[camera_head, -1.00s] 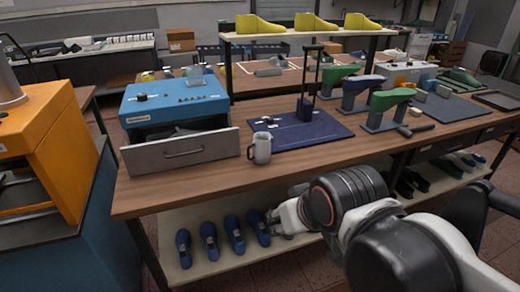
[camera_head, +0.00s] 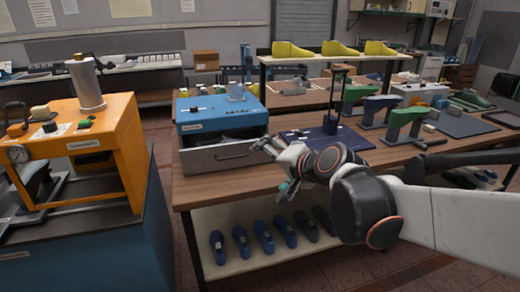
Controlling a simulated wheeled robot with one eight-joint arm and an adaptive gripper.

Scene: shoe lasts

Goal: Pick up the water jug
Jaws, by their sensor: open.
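The grey-white water jug with a side handle, seen earlier on the wooden bench beside the open drawer, cannot be clearly made out now. My gripper (camera_head: 278,164) covers that part of the bench in the head view. The gripper is open, with its fingers pointing left toward the drawer's right end. The frame does not show whether the fingers touch the jug or surround it.
A blue machine (camera_head: 221,112) with an open grey drawer (camera_head: 222,155) stands left of my gripper on the wooden bench (camera_head: 205,187). Blue shoe lasts (camera_head: 264,238) line the shelf below.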

